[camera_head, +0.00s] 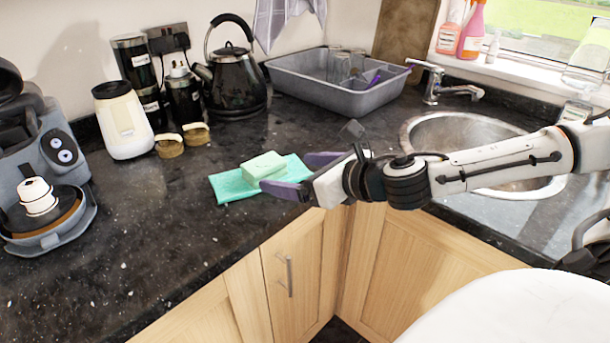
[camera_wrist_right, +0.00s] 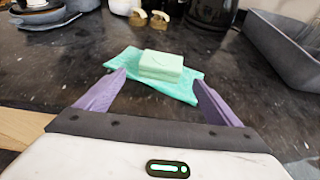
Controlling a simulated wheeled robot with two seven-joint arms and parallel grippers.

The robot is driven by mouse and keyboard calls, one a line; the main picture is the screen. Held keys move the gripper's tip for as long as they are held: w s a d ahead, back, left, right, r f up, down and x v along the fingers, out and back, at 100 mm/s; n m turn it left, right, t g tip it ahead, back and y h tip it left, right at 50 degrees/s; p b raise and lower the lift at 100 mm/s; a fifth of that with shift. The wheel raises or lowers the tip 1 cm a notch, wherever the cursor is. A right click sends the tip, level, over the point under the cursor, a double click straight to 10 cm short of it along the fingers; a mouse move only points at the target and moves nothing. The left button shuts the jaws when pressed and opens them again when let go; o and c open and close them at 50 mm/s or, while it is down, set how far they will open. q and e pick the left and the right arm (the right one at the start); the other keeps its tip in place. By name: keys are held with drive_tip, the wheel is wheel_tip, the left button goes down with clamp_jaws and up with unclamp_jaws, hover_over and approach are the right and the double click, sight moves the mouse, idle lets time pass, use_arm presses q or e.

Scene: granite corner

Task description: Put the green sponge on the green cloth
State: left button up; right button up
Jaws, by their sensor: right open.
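The pale green sponge (camera_head: 263,166) lies on the green cloth (camera_head: 232,187) near the counter's front edge. In the right wrist view the sponge (camera_wrist_right: 161,65) rests flat on the cloth (camera_wrist_right: 130,58), with cloth showing around it. My right gripper (camera_head: 293,174) is open, its purple fingers (camera_wrist_right: 152,88) apart and pointing at the sponge. The sponge lies just beyond the fingertips, with nothing held between them. In the head view the near finger overlaps the cloth's right part and hides some of it. My left gripper is not in view.
A coffee machine (camera_head: 50,150) stands at the left. A grey basin (camera_head: 310,88) is at the back, the sink (camera_head: 460,130) at the right. The counter left of the cloth is clear.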

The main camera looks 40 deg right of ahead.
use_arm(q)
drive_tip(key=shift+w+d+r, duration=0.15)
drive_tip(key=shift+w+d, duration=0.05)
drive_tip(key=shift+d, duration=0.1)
use_arm(e)
drive_tip(key=v, duration=0.3)
idle(0.4)
